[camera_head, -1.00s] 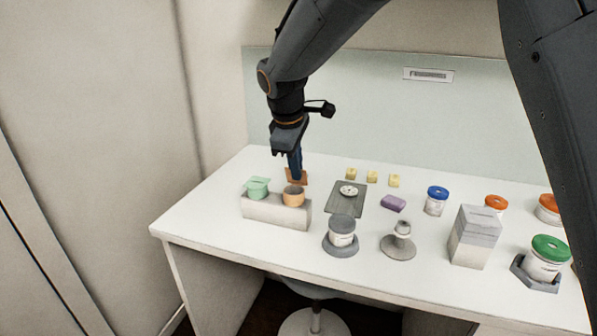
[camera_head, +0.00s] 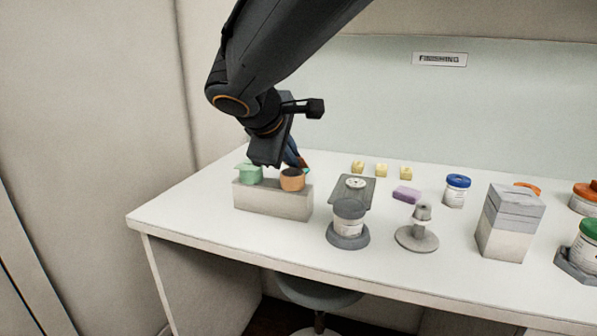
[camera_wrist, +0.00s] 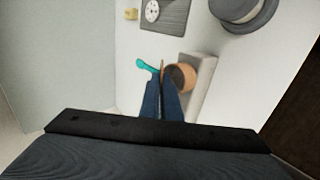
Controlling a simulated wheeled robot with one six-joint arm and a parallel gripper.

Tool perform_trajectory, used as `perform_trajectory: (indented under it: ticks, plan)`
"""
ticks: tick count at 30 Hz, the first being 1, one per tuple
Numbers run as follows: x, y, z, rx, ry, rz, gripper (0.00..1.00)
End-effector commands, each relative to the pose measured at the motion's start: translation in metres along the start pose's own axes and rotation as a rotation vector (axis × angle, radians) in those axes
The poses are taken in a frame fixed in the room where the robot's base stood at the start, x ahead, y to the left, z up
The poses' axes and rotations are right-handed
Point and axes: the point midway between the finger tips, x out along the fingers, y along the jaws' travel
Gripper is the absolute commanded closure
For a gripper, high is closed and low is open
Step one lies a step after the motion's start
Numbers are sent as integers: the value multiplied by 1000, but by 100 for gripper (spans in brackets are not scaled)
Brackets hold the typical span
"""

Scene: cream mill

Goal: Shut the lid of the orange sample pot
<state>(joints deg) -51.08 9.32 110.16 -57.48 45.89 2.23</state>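The orange sample pot (camera_head: 292,182) sits on the right end of a pale block, its dark inside showing from above. It also shows in the wrist view (camera_wrist: 187,75). Its orange lid (camera_head: 304,161) stands raised at the far side of the pot, and is seen nearly edge-on in the wrist view. My gripper (camera_head: 297,160) is at the lid, behind the pot, its blue fingers slanting down. In the wrist view the fingers (camera_wrist: 164,78) lie close together with their tips at the lid; whether they touch it is unclear.
The pale block (camera_head: 272,203) also holds a green pot (camera_head: 249,174) at left. A small teal piece (camera_wrist: 147,65) lies beside the fingertips. To the right are a grey plate (camera_head: 366,189), a grey-lidded jar (camera_head: 349,216), a grey stand (camera_head: 417,236) and a box stack (camera_head: 507,226).

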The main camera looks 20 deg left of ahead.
Motion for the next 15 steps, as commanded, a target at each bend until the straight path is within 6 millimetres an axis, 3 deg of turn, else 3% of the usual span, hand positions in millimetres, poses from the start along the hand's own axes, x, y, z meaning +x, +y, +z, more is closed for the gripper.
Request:
perform_trajectory:
  ticks: [15]
  plan:
    - [6,-18,-1,-1,2,229,100]
